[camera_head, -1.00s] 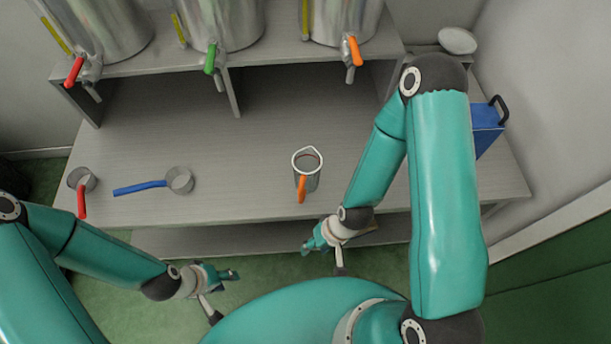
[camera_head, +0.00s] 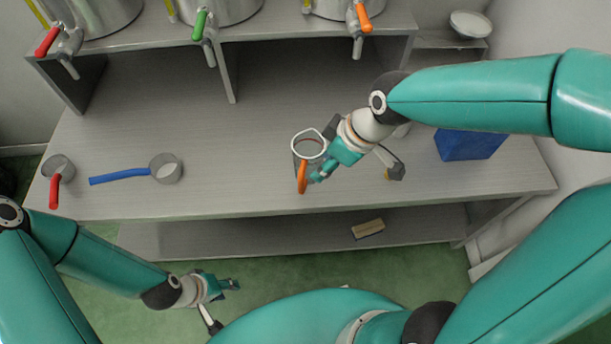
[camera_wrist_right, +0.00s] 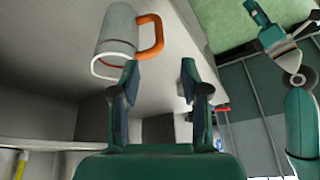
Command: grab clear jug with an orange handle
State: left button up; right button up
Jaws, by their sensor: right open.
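The clear, greyish jug (camera_head: 305,148) with an orange handle (camera_head: 302,178) stands upright on the bench near its front edge. Its pale rim shows, and the handle faces the front. My right gripper (camera_head: 325,156) is just right of the jug and overlaps its right side in the head view. In the right wrist view, the right gripper (camera_wrist_right: 160,78) is open with nothing between its fingers. There the jug (camera_wrist_right: 117,35) and its handle (camera_wrist_right: 152,35) lie beyond the fingertips, mostly toward the left finger. My left gripper (camera_head: 228,285) hangs in front of the bench, away from the jug; its jaw opening is unclear.
A blue-handled scoop (camera_head: 165,168) and a red-handled cup (camera_head: 58,168) are left on the bench. A blue box (camera_head: 470,145) stands right. Steel tanks with taps (camera_head: 204,28) sit on the shelf above. A small block (camera_head: 368,228) lies on the lower shelf.

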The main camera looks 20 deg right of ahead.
aim_at(301, 186)
jog(key=shift+n, duration=0.4)
jog(key=b+x, duration=0.4)
jog(key=x, duration=1.1)
jog(key=shift+w, duration=0.1)
pick_arm(q)
notch_tip(301, 186, down, 5)
jog(key=shift+r, duration=0.15)
pick_arm(e)
grip_shut()
